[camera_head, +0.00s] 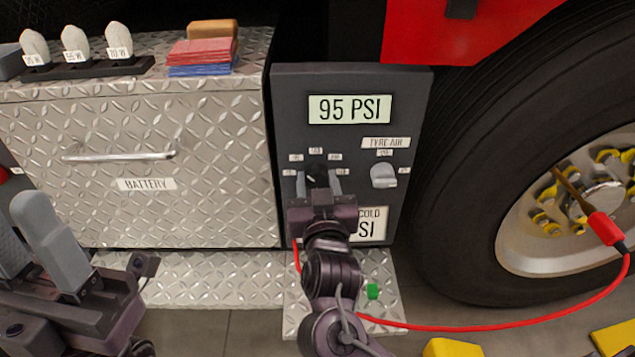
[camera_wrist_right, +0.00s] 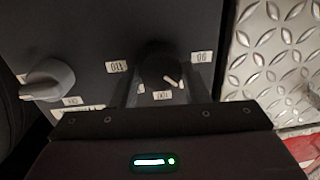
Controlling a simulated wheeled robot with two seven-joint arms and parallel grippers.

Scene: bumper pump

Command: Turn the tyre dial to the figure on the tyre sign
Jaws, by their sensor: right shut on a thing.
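The black tyre dial (camera_head: 317,172) is on the dark panel (camera_head: 290,110), ringed by small number labels too small to read surely. My right gripper (camera_head: 319,184) is shut on the dial, a finger on each side. In the right wrist view the dial (camera_wrist_right: 160,62) shows a white pointer mark aimed between two labels. The panel's display (camera_head: 349,109) reads 95 PSI. The tyre sign (camera_head: 372,224) lower on the panel shows "COLD" and "SI"; my right gripper hides its figure. My left gripper (camera_head: 14,212) is open and empty at the left edge.
A grey knob (camera_head: 384,176) sits right of the dial, below the TYRE AIR label (camera_head: 386,143). A large wheel (camera_head: 470,180) stands right of the panel. A red hose (camera_head: 480,328) runs across the front. The battery drawer (camera_head: 150,180) is at the left.

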